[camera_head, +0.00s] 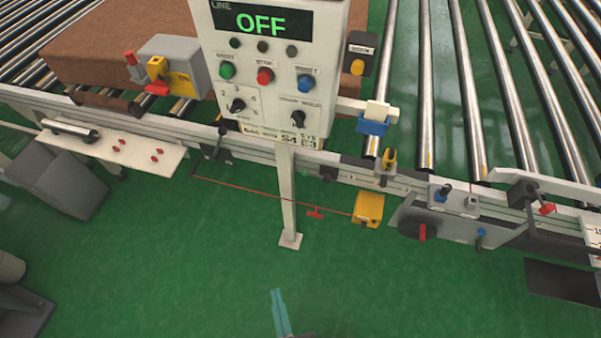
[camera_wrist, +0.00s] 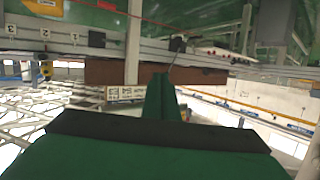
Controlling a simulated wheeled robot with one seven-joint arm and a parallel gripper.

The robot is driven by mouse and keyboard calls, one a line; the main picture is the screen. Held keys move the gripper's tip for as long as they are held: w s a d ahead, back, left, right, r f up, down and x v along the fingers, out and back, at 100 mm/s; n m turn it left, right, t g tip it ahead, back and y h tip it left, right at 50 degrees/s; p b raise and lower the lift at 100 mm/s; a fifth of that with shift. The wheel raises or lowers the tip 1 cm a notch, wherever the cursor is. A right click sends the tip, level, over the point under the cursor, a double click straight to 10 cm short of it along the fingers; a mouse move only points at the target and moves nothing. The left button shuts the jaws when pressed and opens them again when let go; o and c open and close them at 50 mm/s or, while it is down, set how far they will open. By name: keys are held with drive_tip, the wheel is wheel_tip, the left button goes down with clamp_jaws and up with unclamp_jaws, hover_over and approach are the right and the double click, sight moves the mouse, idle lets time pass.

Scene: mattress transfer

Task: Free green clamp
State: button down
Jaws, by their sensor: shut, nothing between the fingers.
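I cannot make out a green clamp in either view. My gripper (camera_head: 277,293) shows as teal fingers at the bottom middle of the head view, over the green floor and in front of the panel's post. Its fingers (camera_wrist: 161,82) are together and hold nothing in the wrist view. A dark lever (camera_head: 220,140) on the conveyor's front rail (camera_head: 262,153) sits left of the post; I cannot tell what it is. A yellow clamp-like part (camera_head: 390,158) is on the rail to the right. My gripper is apart from both.
A control panel (camera_head: 283,100) reading OFF stands mid-view on a white post (camera_head: 287,195). A brown mattress (camera_head: 110,40) lies on rollers at the left. A red cord (camera_head: 260,199) runs low to a yellow box (camera_head: 369,209). The near green floor is clear.

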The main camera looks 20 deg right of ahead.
drive_tip(key=w+d+f+m+h, duration=0.15)
drive_tip(key=w+f, duration=0.25)
drive_tip(key=w, duration=0.4)
drive_tip(key=m+g+h, duration=0.2)
drive_tip(key=m+h, duration=0.3)
drive_tip(key=m, duration=0.1)
hover_over(314, 175)
drive_tip(key=s+a, duration=0.3)
drive_tip(key=a, duration=0.2)
drive_tip(key=shift+w+d+f, duration=0.1)
drive_tip(key=shift+w+f, duration=0.2)
drive_tip(key=shift+f, duration=0.45)
drive_tip(key=shift+w+f, duration=0.25)
drive_tip(key=shift+f, duration=0.5)
drive_tip(key=shift+w+d+f, duration=0.1)
drive_tip(key=shift+w+f, duration=0.2)
drive_tip(key=shift+f, duration=0.45)
drive_tip(key=shift+n, duration=0.25)
